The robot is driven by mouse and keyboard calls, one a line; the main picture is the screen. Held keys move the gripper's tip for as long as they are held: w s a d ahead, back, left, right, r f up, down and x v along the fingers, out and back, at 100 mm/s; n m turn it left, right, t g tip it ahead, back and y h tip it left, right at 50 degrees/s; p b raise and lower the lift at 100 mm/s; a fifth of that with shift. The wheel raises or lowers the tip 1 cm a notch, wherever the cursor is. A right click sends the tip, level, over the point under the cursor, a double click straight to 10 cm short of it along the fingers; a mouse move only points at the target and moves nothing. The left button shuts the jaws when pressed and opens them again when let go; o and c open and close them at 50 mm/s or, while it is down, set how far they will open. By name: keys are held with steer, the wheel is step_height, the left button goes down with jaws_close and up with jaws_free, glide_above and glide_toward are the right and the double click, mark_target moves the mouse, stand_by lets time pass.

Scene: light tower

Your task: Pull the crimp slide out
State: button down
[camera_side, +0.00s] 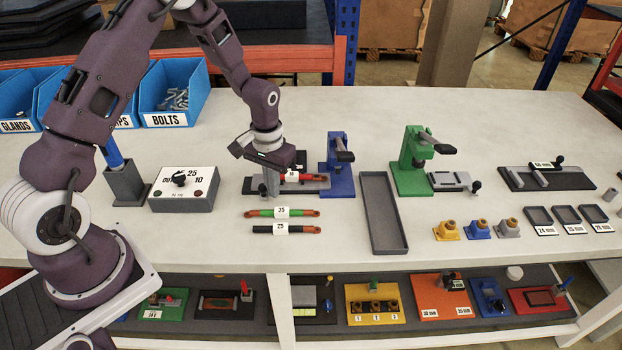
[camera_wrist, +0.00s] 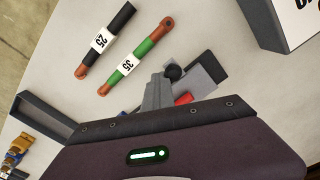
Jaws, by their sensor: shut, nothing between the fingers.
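The blue crimp press (camera_side: 338,170) stands mid-bench with a dark slide bed (camera_side: 318,183) reaching left from its foot. A red cable with a white label (camera_side: 305,177) lies along it. My gripper (camera_side: 270,192) is shut and empty, pointing down at the bed's left end. In the wrist view my fingers (camera_wrist: 157,97) are close beside a round black knob (camera_wrist: 173,72) on a grey slide (camera_wrist: 206,70). I cannot tell whether they touch it. The gripper body hides most of the bed and the press there; a bit of red cable (camera_wrist: 183,99) shows.
A green-labelled cable (camera_side: 262,213) and a black one (camera_side: 264,230) lie in front. An empty grey tray (camera_side: 402,245) is to the right. A green press (camera_side: 412,175) with its own slide (camera_side: 450,182) stands beyond. A selector box (camera_side: 182,202) is left.

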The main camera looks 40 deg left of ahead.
steer(key=shift+s+a, duration=0.85)
stand_by(0.4)
steer(key=shift+w+d+r, duration=0.25)
steer(key=shift+w+r, duration=0.05)
steer(key=shift+r, duration=0.2)
steer(key=shift+w+d+r, duration=0.25)
steer(key=shift+r, duration=2.8)
